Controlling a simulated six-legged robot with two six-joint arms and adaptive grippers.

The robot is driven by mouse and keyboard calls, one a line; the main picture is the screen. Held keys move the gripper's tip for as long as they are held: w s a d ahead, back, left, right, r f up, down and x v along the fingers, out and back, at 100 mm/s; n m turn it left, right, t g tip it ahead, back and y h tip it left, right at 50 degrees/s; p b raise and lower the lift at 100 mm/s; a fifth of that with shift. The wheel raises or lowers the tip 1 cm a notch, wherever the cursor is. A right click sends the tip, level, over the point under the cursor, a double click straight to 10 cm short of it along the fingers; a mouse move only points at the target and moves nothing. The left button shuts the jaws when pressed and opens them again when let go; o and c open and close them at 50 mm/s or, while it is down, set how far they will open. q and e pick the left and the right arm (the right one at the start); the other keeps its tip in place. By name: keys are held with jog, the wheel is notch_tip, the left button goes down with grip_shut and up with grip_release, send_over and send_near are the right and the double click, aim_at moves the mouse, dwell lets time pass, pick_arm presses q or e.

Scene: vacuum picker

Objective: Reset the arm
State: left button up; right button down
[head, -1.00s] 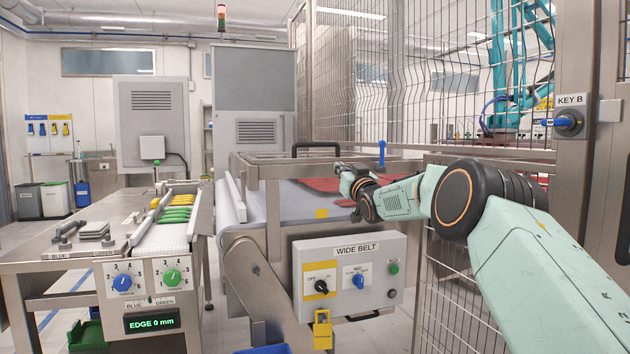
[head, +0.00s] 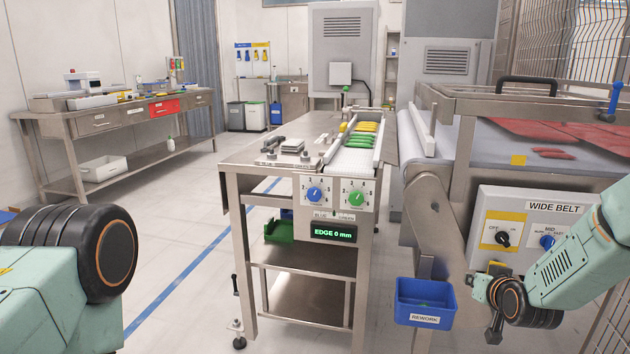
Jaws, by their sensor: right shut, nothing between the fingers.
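My right arm comes in from the right edge and bends down in front of the wide belt's control box (head: 520,212). My right gripper (head: 494,334) is low at the lower right, pointing down. It is shut and empty, beside the right side of the blue rework bin (head: 425,318) and apart from the belt. My left arm shows only as a pale green link with a black joint at the lower left. My left gripper is out of view.
The wide belt (head: 470,137) with red sheets (head: 545,127) stands at the right. A steel table (head: 240,160) with a narrow belt and green and yellow items is in the middle. A workbench (head: 130,112) stands at the left. Floor between them is clear.

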jog(key=s+a+f+g+y+p, duration=0.1)
jog(key=s+a+f+g, duration=0.2)
jog(key=s+a+f, duration=0.55)
jog(key=s+a+f+g+p, duration=0.1)
jog(key=s+f+g, duration=0.3)
jog(key=s, duration=1)
jog(key=s+a+n+g+p, duration=0.1)
jog(key=s+g+p, duration=0.1)
jog(key=s, duration=1.1)
jog(key=s+a+f+n+g+p, duration=0.1)
jog(key=s+a+g, duration=0.1)
jog(key=s, duration=1.1)
jog(key=shift+a+g+p, duration=0.3)
jog(key=shift+g+p, duration=0.05)
jog(key=shift+g, duration=0.35)
